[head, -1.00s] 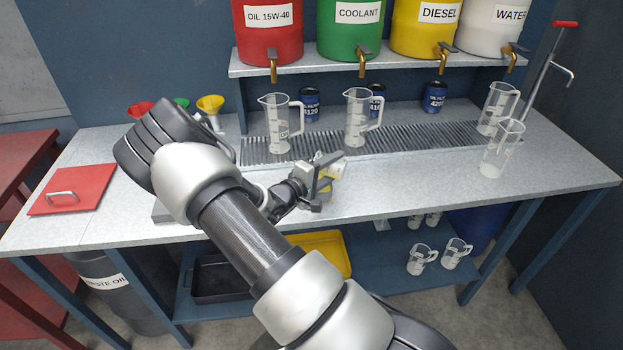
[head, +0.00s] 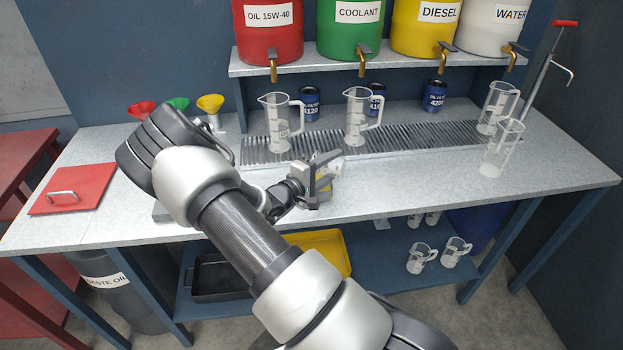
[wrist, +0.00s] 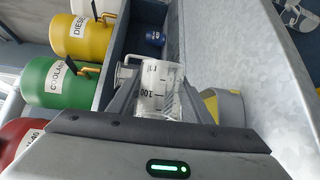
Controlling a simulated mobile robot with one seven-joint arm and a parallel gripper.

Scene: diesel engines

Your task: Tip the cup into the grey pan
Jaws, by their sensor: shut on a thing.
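My gripper (head: 322,176) is shut on a clear measuring cup (wrist: 160,88) with black marks, held over the middle of the bench. In the wrist view the cup sits between the fingers, its handle towards the left. That view is rolled, with the shelf drums lying sideways, and the cup looks tipped well over. Whether anything flows from it cannot be told. In the head view the gripper mostly hides the cup. A grey edge (head: 162,213), possibly the pan, shows on the bench left of my forearm; the rest is hidden. A grey and yellow thing (wrist: 222,105) lies beside the gripper, its shape unclear.
Two clear jugs (head: 277,122) (head: 357,117) stand on the drain grate, and two more (head: 497,108) (head: 502,147) at the right. A red lid (head: 72,190) lies at the left. The right front of the bench is clear.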

